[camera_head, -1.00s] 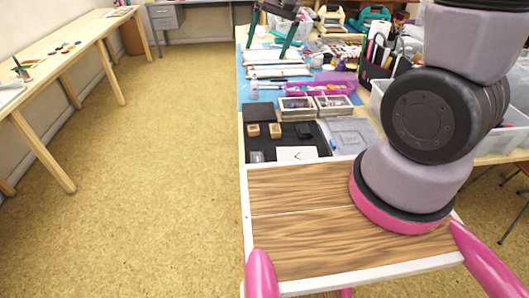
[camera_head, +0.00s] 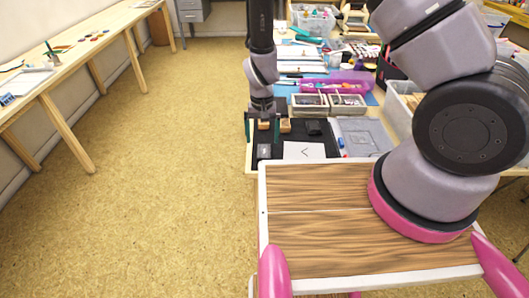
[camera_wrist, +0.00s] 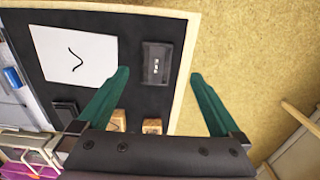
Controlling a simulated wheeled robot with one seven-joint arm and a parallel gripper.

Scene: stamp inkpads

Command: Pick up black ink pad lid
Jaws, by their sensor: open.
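A dark case with small white marks on its top (camera_wrist: 157,64) lies on the black mat near its edge. It also shows at the front left of the mat in the head view (camera_head: 264,151). A second flat black pad (camera_wrist: 65,112) lies past the paper, also in the head view (camera_head: 313,128). I cannot tell which of them is the lid. My gripper (camera_wrist: 159,74), with green fingers, is open and empty; in the wrist view its fingertips are on either side of the marked case, apart from it. In the head view my gripper (camera_head: 263,126) is low over the mat's left side.
Two wooden stamps (camera_wrist: 117,120) (camera_wrist: 152,126) stand on the mat (camera_wrist: 140,25) close to the fingers. White paper with a black mark (camera_wrist: 75,60) lies beside the case. Compartment boxes (camera_head: 328,104) stand behind. Bare floor lies left of the table.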

